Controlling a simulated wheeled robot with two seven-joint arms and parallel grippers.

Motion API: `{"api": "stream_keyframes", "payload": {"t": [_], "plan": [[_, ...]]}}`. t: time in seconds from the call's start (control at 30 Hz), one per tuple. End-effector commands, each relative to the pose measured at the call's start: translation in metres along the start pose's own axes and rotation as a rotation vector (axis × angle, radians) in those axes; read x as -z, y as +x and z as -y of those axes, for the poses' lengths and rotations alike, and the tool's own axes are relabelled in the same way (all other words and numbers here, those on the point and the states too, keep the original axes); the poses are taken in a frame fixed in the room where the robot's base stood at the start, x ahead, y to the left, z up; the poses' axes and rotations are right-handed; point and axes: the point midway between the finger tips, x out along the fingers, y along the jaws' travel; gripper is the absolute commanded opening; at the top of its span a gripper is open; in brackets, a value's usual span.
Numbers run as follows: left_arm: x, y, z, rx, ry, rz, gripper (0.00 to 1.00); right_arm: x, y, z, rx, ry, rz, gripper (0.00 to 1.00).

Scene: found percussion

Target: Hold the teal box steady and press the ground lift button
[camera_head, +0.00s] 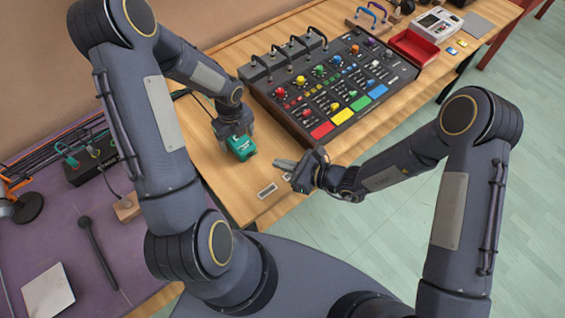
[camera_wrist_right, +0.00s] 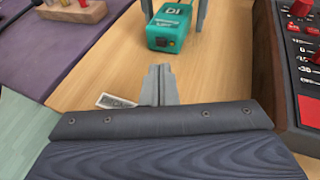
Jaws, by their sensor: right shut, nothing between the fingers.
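The teal box (camera_head: 241,150) sits on the wooden bench, left of the mixer. In the right wrist view the teal box (camera_wrist_right: 168,35) has "DI" on its top and a small button or socket on its near face. My left gripper (camera_head: 236,133) comes down over it from behind, and its fingers lie along the box's sides; whether they press on it is unclear. My right gripper (camera_head: 279,163) is shut and empty, to the right of the box and apart from it. Its closed fingertips (camera_wrist_right: 158,70) point towards the box's near face.
A large mixer (camera_head: 335,85) with coloured knobs and pads stands just right of the box. A small label plate (camera_head: 267,191) lies near the bench's front edge. A red tray (camera_head: 413,47) is further right. A purple table (camera_head: 60,225) is at the left.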

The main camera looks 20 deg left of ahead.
Motion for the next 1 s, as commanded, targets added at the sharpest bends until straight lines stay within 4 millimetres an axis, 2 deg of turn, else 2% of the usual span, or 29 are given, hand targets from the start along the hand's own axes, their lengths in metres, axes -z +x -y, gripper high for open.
{"api": "stream_keyframes", "payload": {"t": [0.23,0.37,0.8,1.0], "plan": [[0.000,-0.001,0.000,0.000,0.000,0.000,0.78,0.000,0.000,0.000,0.000,0.000,0.000,0.00],[-0.001,-0.012,0.001,0.002,-0.001,0.003,0.78,0.000,0.000,0.000,0.000,0.000,0.000,0.00],[-0.001,-0.099,0.000,0.003,-0.002,0.003,0.78,0.000,0.000,0.000,0.000,0.000,0.000,0.00],[0.000,-0.118,0.000,0.001,0.000,0.001,0.78,0.000,0.000,0.000,0.000,0.000,0.000,0.00]]}}
